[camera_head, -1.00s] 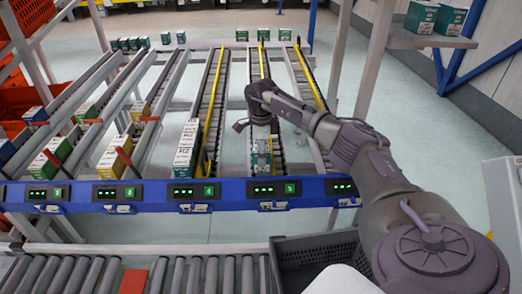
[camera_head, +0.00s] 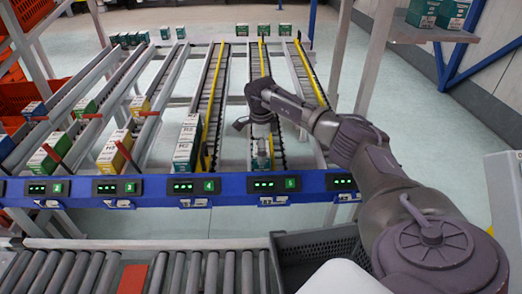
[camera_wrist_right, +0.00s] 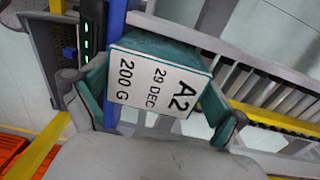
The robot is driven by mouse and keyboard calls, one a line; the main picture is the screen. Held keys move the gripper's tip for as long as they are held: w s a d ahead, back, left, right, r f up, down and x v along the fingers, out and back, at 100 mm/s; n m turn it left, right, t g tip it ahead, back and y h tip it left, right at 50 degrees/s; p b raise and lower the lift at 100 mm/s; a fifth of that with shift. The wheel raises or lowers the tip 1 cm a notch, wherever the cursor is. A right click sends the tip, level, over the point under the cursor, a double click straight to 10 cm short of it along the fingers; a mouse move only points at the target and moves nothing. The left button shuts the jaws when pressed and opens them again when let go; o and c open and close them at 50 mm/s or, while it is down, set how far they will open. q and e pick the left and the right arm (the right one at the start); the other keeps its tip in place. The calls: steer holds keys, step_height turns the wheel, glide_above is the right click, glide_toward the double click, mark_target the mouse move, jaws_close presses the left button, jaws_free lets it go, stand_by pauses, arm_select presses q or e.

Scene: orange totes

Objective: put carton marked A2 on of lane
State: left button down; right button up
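The carton marked A2 (camera_wrist_right: 160,80) is teal with a white label reading A2, 29 DEC, 200 G. In the right wrist view it sits between the two fingers of my right gripper (camera_wrist_right: 158,100), which appear to press on its sides. In the head view my right gripper (camera_head: 262,148) points down over the near end of a roller lane (camera_head: 257,86) with a yellow rail. My left gripper is not in view.
A blue beam (camera_head: 235,186) with lit displays crosses the lanes' near ends. White-and-teal cartons (camera_head: 187,145) stand in the lane to the left. A grey crate (camera_head: 318,255) and a roller conveyor (camera_head: 200,270) lie in front. Small cartons (camera_head: 263,30) stand at the lanes' far ends.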

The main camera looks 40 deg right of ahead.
steer(key=shift+r, duration=0.15)
step_height(320, 180, up, 12)
stand_by(0.6)
steer(key=shift+s+f, duration=0.1)
steer(key=shift+f, duration=0.15)
stand_by(0.4)
